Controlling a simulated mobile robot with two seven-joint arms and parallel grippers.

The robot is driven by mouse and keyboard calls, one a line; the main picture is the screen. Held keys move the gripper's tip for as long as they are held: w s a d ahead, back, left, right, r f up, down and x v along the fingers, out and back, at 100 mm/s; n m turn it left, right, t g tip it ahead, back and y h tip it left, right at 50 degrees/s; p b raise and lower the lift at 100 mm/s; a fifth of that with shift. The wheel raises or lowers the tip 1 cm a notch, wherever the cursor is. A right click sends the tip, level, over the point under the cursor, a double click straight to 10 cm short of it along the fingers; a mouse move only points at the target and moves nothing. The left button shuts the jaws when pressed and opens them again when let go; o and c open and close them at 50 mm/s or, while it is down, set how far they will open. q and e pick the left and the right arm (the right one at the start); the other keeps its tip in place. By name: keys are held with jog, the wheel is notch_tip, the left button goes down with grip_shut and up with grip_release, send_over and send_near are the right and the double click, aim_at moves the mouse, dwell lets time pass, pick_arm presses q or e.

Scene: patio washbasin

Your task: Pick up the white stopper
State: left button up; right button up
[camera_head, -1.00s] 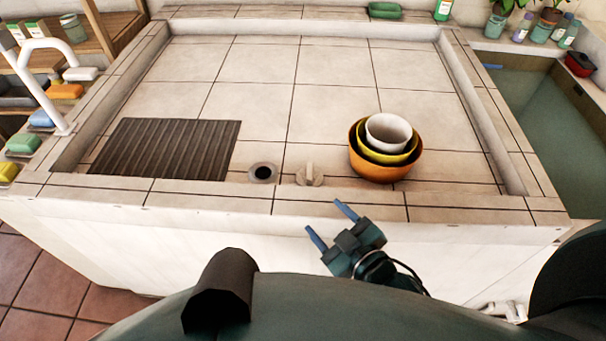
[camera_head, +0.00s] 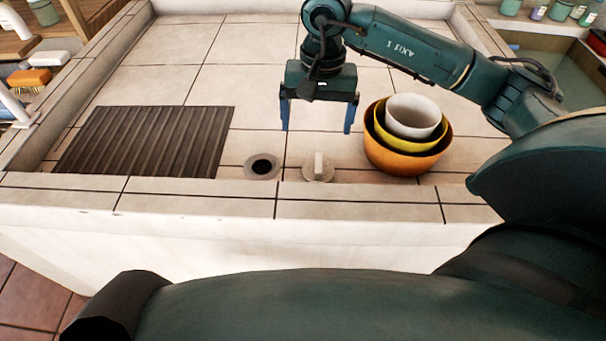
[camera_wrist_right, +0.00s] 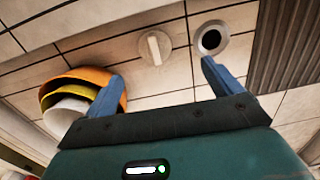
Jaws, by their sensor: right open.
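The white stopper (camera_head: 318,168) is a round pale disc with an upright bar handle. It lies on the tiled basin floor near the front rim, just right of the drain hole (camera_head: 262,167). In the right wrist view the stopper (camera_wrist_right: 155,47) shows beyond the fingertips, between them sideways, with the drain hole (camera_wrist_right: 211,40) to its right. My right gripper (camera_head: 317,131) is open and empty, fingers pointing down, above and apart from the stopper. Its fingers (camera_wrist_right: 162,70) also show in the wrist view. My left gripper is not in view.
Nested orange, yellow and white bowls (camera_head: 408,152) stand close to the right of the stopper. A dark ribbed mat (camera_head: 145,142) lies left of the drain. The front rim (camera_head: 350,200) runs just before the stopper. Tiles behind are clear.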

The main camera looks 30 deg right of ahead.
aim_at(319, 162)
jog(key=shift+h, duration=0.3)
jog(key=f, duration=0.8)
jog(key=d+f, duration=0.1)
jog(key=f, duration=0.4)
jog(key=shift+f, duration=0.1)
jog(key=c, duration=1.1)
